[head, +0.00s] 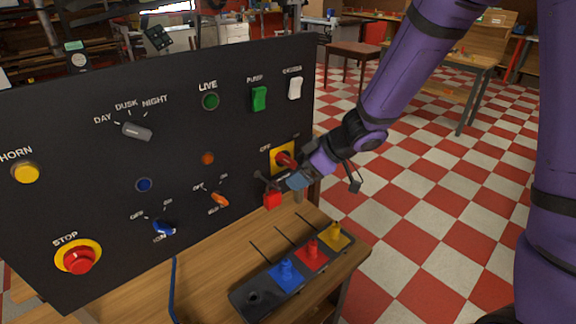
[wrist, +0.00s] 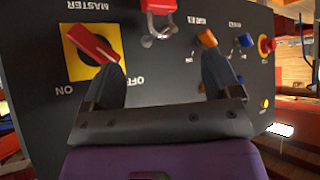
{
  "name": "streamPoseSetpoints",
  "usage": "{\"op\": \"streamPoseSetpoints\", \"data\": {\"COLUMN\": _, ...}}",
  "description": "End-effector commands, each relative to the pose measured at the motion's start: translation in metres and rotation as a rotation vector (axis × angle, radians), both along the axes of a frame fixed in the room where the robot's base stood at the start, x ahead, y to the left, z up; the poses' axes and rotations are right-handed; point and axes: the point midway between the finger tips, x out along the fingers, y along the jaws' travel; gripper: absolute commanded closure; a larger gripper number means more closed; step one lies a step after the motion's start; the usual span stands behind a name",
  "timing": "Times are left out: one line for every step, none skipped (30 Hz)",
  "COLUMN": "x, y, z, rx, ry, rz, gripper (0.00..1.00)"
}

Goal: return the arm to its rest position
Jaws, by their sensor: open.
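My gripper (head: 284,184) is open in front of the right part of the black panel (head: 70,130), just below the master switch in the head view. Its two fingers stand apart with nothing between them in the wrist view (wrist: 160,65). The master switch has a red handle on a yellow plate (head: 274,160); in the wrist view (wrist: 75,65) the handle slants, one end toward the OFF label. A red padlock (head: 273,200) hangs beside the gripper; it also shows in the wrist view (wrist: 158,5). Whether a finger touches the panel or padlock, I cannot tell.
A dark tray (head: 258,301) with blue (head: 287,271), red (head: 312,249) and yellow (head: 335,236) pieces lies on the wooden table (head: 205,270) below the gripper. The panel carries several knobs and buttons, including a red stop button (head: 79,260). Open checkered floor lies to the right.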

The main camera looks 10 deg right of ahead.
Motion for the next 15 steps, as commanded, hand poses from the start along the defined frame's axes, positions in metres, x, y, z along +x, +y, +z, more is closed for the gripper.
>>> {"op": "streamPoseSetpoints", "data": {"x": 0.001, "y": -0.003, "z": 0.004, "rx": -0.005, "ry": -0.011, "rz": -0.014, "gripper": 0.16}}
{"op": "streamPoseSetpoints", "data": {"x": 0.003, "y": -0.006, "z": 0.008, "rx": -0.011, "ry": -0.020, "rz": -0.027, "gripper": 0.16}}
{"op": "streamPoseSetpoints", "data": {"x": 0.006, "y": -0.010, "z": 0.014, "rx": -0.021, "ry": -0.038, "rz": -0.051, "gripper": 0.16}}
{"op": "streamPoseSetpoints", "data": {"x": 0.008, "y": -0.015, "z": 0.019, "rx": -0.032, "ry": -0.054, "rz": -0.076, "gripper": 0.16}}
{"op": "streamPoseSetpoints", "data": {"x": 0.011, "y": -0.020, "z": 0.026, "rx": -0.045, "ry": -0.075, "rz": -0.105, "gripper": 0.16}}
{"op": "streamPoseSetpoints", "data": {"x": 0.015, "y": -0.029, "z": 0.036, "rx": -0.064, "ry": -0.102, "rz": -0.150, "gripper": 0.16}}
{"op": "streamPoseSetpoints", "data": {"x": 0.018, "y": -0.036, "z": 0.045, "rx": -0.081, "ry": -0.124, "rz": -0.187, "gripper": 0.16}}
{"op": "streamPoseSetpoints", "data": {"x": 0.021, "y": -0.044, "z": 0.054, "rx": -0.098, "ry": -0.146, "rz": -0.228, "gripper": 0.16}}
{"op": "streamPoseSetpoints", "data": {"x": 0.023, "y": -0.056, "z": 0.066, "rx": -0.121, "ry": -0.172, "rz": -0.285, "gripper": 0.16}}
{"op": "streamPoseSetpoints", "data": {"x": 0.024, "y": -0.065, "z": 0.076, "rx": -0.139, "ry": -0.190, "rz": -0.328, "gripper": 0.16}}
{"op": "streamPoseSetpoints", "data": {"x": 0.024, "y": -0.074, "z": 0.084, "rx": -0.156, "ry": -0.205, "rz": -0.370, "gripper": 0.16}}
{"op": "streamPoseSetpoints", "data": {"x": 0.022, "y": -0.086, "z": 0.096, "rx": -0.176, "ry": -0.221, "rz": -0.427, "gripper": 0.16}}
{"op": "streamPoseSetpoints", "data": {"x": 0.021, "y": -0.095, "z": 0.104, "rx": -0.191, "ry": -0.231, "rz": -0.468, "gripper": 0.16}}
{"op": "streamPoseSetpoints", "data": {"x": 0.018, "y": -0.104, "z": 0.112, "rx": -0.207, "ry": -0.238, "rz": -0.511, "gripper": 0.16}}
{"op": "streamPoseSetpoints", "data": {"x": 0.014, "y": -0.115, "z": 0.123, "rx": -0.226, "ry": -0.247, "rz": -0.563, "gripper": 0.16}}
